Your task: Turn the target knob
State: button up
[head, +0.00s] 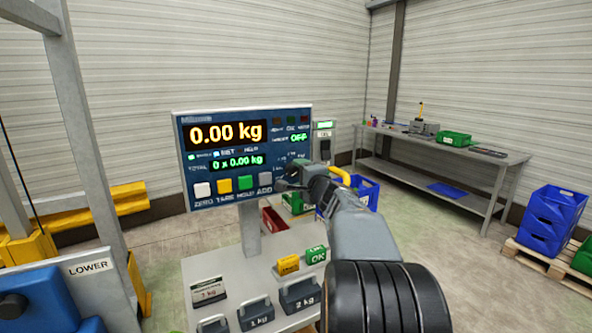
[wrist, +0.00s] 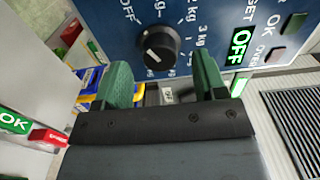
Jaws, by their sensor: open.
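The black round knob (wrist: 158,47) sits on the blue scale panel (wrist: 95,18), with a white pointer mark on its lower part in the wrist view. Around it are OFF and kg labels, some too blurred to read. A green OFF readout (wrist: 240,47) is lit to its right. My gripper (wrist: 163,80) is open, its two green fingers apart, one toward each side of the knob and below it in the picture. I cannot tell whether they touch the panel. In the head view my gripper (head: 300,176) is at the panel's right edge and hides the knob.
The panel's display (head: 227,135) reads 0.00 kg above several coloured buttons. The scale platform (head: 225,270) below holds several weights and a green OK block (head: 316,255). A workbench (head: 450,151) and blue crates (head: 548,220) stand at the right.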

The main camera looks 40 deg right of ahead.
jog(key=shift+w+d, duration=0.15)
jog(key=shift+w, duration=1.2)
jog(key=shift+c, duration=0.2)
jog(key=shift+s+r, duration=0.1)
jog(key=c, duration=0.9)
